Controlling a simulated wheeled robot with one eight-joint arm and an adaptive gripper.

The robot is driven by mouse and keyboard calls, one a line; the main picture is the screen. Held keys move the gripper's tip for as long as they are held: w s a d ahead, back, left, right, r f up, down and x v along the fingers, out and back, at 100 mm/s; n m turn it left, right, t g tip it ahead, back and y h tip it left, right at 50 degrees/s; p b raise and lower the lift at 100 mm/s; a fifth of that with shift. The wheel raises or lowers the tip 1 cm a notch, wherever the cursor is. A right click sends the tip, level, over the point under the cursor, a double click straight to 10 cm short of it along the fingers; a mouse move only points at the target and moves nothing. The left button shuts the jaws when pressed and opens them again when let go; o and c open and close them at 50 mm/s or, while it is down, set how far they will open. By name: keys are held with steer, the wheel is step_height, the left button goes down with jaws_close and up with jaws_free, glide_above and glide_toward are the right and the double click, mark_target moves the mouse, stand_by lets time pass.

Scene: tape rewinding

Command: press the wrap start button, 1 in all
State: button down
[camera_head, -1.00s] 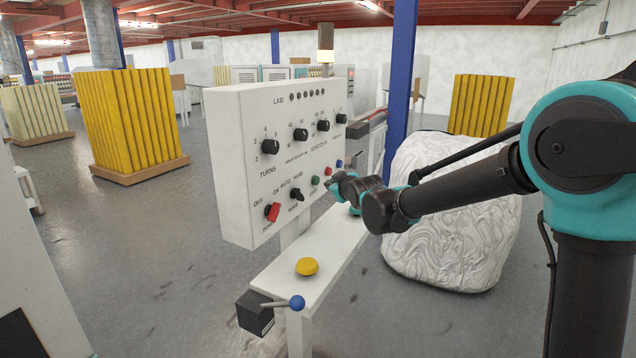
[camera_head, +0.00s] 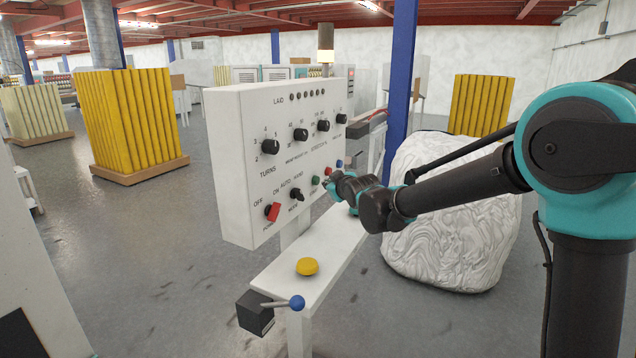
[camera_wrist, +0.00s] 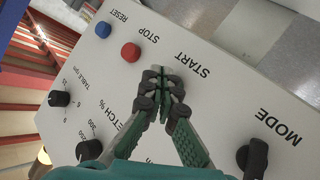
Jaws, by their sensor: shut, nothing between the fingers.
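The white control panel (camera_head: 235,170) stands upright, with a green button (camera_head: 315,181) in its lower row, between the black mode knob (camera_head: 297,195) and a red button (camera_head: 328,171). My gripper (camera_head: 328,182) is just to the right of the green button at the panel's lower right. In the wrist view my gripper (camera_wrist: 160,82) is shut and empty, its fingertips by the START label (camera_wrist: 190,63). The green button is hidden behind the fingers there. I cannot tell whether the tips touch it. The red stop button (camera_wrist: 130,52) is clear of the fingers.
A blue reset button (camera_wrist: 103,29) and black knobs (camera_wrist: 60,98) are also on the panel. A white ledge (camera_head: 335,235) below carries a yellow mushroom button (camera_head: 307,266). A blue-tipped lever (camera_head: 297,302) sticks out in front. A wrapped white bale (camera_head: 450,235) stands behind my arm.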

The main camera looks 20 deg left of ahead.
steer(key=shift+a, duration=0.1)
stand_by(0.6)
steer(key=shift+a, duration=0.35)
